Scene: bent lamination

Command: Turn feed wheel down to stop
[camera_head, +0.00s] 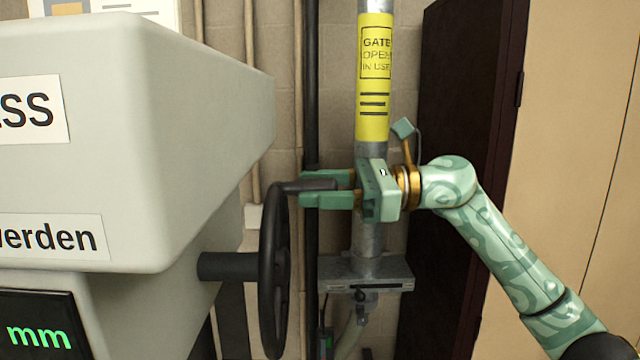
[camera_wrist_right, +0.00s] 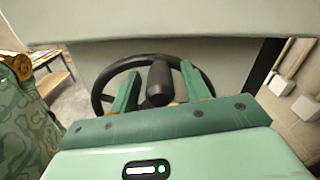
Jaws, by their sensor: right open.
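The black feed wheel (camera_head: 274,270) stands nearly edge-on at the right side of the pale grey machine, on a dark shaft (camera_head: 228,266). Its dark crank handle (camera_head: 308,185) sticks out to the right near the top of the rim. My right gripper (camera_head: 303,188) is open, with one green finger above the handle and one below it in the head view. In the right wrist view the handle (camera_wrist_right: 158,83) lies between the two fingers, and the wheel rim (camera_wrist_right: 108,80) curves behind. I cannot tell whether the fingers touch the handle. My left gripper is not in view.
The grey machine housing (camera_head: 190,110) overhangs the wheel on the left; a display reading mm (camera_head: 38,337) is below. Behind my right gripper stands a metal post with a yellow label (camera_head: 375,80) and a grey bracket box (camera_head: 366,274). A dark door (camera_head: 455,120) is farther right.

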